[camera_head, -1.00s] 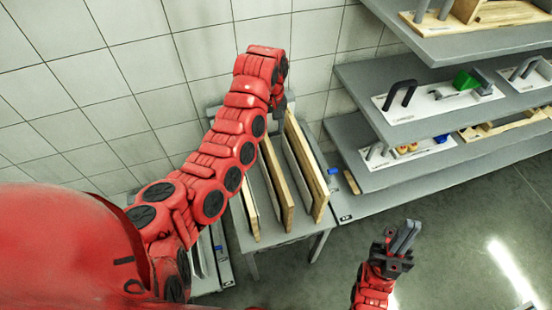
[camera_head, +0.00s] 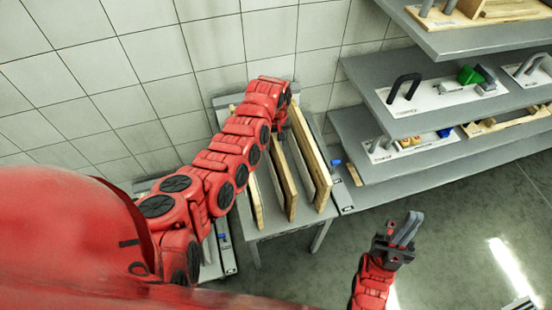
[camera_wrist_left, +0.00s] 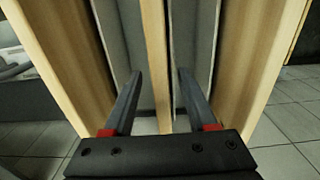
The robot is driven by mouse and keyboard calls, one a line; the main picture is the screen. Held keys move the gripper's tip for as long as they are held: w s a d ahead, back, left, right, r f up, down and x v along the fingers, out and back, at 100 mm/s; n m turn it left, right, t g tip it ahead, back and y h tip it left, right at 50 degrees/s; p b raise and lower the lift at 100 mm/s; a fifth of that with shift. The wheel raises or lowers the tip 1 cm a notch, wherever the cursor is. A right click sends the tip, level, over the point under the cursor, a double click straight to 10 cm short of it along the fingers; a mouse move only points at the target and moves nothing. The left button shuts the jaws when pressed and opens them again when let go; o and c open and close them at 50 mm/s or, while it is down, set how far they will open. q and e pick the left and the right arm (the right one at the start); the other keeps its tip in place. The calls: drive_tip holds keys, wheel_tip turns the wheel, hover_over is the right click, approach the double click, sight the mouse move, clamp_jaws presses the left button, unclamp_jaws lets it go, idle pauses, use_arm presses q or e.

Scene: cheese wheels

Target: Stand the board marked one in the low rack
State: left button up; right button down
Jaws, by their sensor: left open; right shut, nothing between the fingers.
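Three wooden-edged boards stand on edge on a grey table: a left board (camera_head: 257,207), a middle board (camera_head: 287,187) and a right board (camera_head: 317,178). I cannot read a mark on any of them. My left gripper (camera_head: 284,132) is open at the back of the boards. In the left wrist view its fingers (camera_wrist_left: 158,88) lie on either side of one board's thin wooden edge (camera_wrist_left: 155,50), apart from it. My right gripper (camera_head: 406,232) is shut and empty over the floor. I cannot tell for sure which structure is the low rack.
The grey table (camera_head: 280,229) stands against the tiled wall. Grey shelves (camera_head: 440,68) on the right carry panels with handles and small parts. A low grey structure (camera_head: 227,258) is partly hidden by my left arm. The floor at the lower right is clear.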

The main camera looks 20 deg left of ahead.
sight(276, 160)
use_arm(q)
drive_tip(key=shift+s+f+p, duration=0.15)
drive_tip(key=shift+f+p, duration=0.15)
drive_tip(key=shift+f, duration=0.15)
wheel_tip(276, 160, down, 4)
drive_tip(key=shift+b, duration=0.6)
clamp_jaws()
idle(0.8)
